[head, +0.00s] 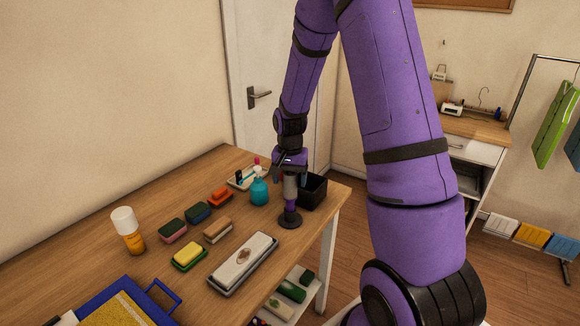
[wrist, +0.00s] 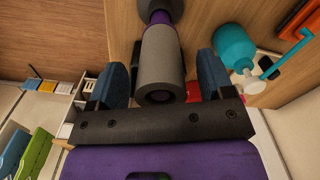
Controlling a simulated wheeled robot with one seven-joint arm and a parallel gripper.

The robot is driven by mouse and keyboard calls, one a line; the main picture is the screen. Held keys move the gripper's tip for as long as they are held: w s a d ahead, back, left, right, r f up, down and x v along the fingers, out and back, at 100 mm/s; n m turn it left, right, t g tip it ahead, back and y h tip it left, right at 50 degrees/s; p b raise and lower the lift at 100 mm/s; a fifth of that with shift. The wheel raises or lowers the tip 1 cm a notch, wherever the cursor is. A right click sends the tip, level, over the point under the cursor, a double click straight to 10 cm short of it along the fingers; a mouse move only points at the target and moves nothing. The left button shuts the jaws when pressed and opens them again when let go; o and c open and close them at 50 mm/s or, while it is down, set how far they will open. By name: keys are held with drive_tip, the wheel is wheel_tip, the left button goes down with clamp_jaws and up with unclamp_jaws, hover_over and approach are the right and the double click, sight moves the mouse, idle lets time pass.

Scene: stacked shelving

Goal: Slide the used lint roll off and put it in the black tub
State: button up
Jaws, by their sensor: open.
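The used lint roll (head: 290,187) is a grey cylinder standing upright on a purple post with a round dark base (head: 290,220). In the wrist view the grey roll (wrist: 163,58) shows its hollow end towards me. My gripper (head: 290,164) points down over the roll's top. Its two blue fingers are open, one on each side of the roll's near end in the wrist view (wrist: 161,70), with gaps visible between fingers and roll. The black tub (head: 317,192) stands just right of and behind the roll, partly hidden; its inside looks dark.
A teal bottle (head: 259,190) stands close left of the stand, with a white tray (head: 243,178) behind it. Sponges, brushes and a long grey block (head: 243,262) lie nearer on the table. The table's right edge (head: 330,240) is close to the stand.

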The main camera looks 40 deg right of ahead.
drive_tip(key=shift+f, duration=0.65)
drive_tip(key=shift+c, duration=0.4)
drive_tip(key=c, duration=0.9)
drive_tip(key=shift+r, duration=0.7)
drive_tip(key=shift+r, duration=4.25)
